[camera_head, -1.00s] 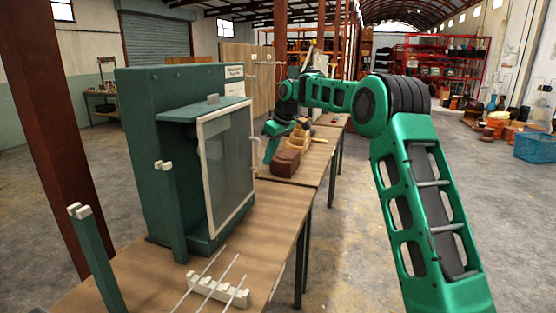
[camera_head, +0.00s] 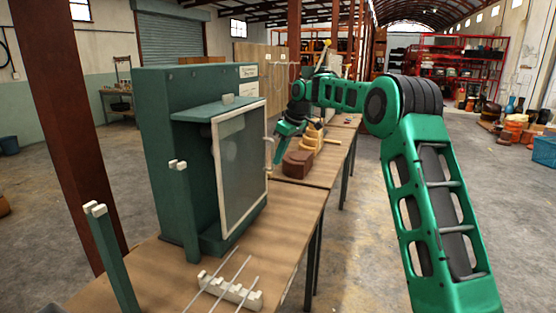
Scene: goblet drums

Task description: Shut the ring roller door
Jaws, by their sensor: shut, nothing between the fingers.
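The ring roller is a dark green cabinet (camera_head: 160,110) standing on the workbench. Its door (camera_head: 242,165) has a pale frame and a glass pane, with a pale handle (camera_head: 268,152) on its right edge. My gripper (camera_head: 278,148) is shut and empty, pointing down beyond the door's right edge, near the handle in the picture. I cannot tell whether they touch.
A rack with several thin rods (camera_head: 230,290) lies on the bench in front of the cabinet. A green post (camera_head: 110,255) stands at left. Brown blocks (camera_head: 298,164) lie on the bench behind my gripper.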

